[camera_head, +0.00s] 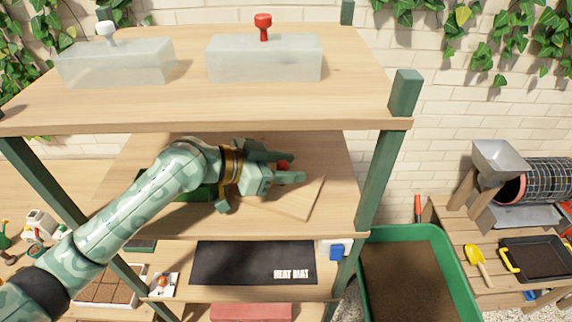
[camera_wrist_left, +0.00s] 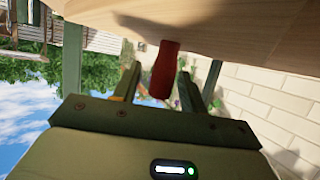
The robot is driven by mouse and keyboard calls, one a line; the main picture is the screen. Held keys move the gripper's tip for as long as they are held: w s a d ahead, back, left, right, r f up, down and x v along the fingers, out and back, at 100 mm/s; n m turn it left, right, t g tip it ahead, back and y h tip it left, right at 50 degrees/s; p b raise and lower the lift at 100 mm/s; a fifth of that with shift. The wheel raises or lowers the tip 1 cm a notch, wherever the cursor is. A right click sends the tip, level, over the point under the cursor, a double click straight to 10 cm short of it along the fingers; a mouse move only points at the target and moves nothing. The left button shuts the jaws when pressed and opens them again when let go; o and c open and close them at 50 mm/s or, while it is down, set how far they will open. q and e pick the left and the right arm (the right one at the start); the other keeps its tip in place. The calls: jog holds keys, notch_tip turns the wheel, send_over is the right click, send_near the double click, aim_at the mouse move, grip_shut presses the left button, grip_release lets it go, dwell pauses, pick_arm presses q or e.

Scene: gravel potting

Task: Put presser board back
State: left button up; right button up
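The presser board (camera_head: 298,200) is a flat pale wooden board lying on the middle shelf, turned at an angle to the shelf's edge. Its red handle (camera_head: 283,164) stands between the fingers of my left gripper (camera_head: 297,167). In the left wrist view the red handle (camera_wrist_left: 165,70) also shows between the two fingers (camera_wrist_left: 170,82), with a gap on each side. My left gripper is open around the handle. My forearm and hand hide part of the board. My right gripper is out of view.
The top shelf (camera_head: 190,95) overhangs the arm and bears two translucent boxes with a white knob and a red knob. A green tray (camera_head: 190,190) lies partly behind my arm. Below is a black heat mat (camera_head: 235,262). A green soil bin (camera_head: 455,265) stands right of the rack.

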pick_arm(q)
jog(key=shift+a+r, duration=0.1)
jog(key=shift+r, duration=0.1)
jog(key=b+v, duration=0.2)
jog(key=v, duration=0.9)
jog(key=shift+s+f, duration=0.1)
jog(key=shift+s+a+r, duration=0.15)
jog(key=shift+a+r, duration=0.1)
jog(key=shift+a, duration=0.1)
jog(key=shift+s+f, duration=0.1)
jog(key=shift+f, duration=0.05)
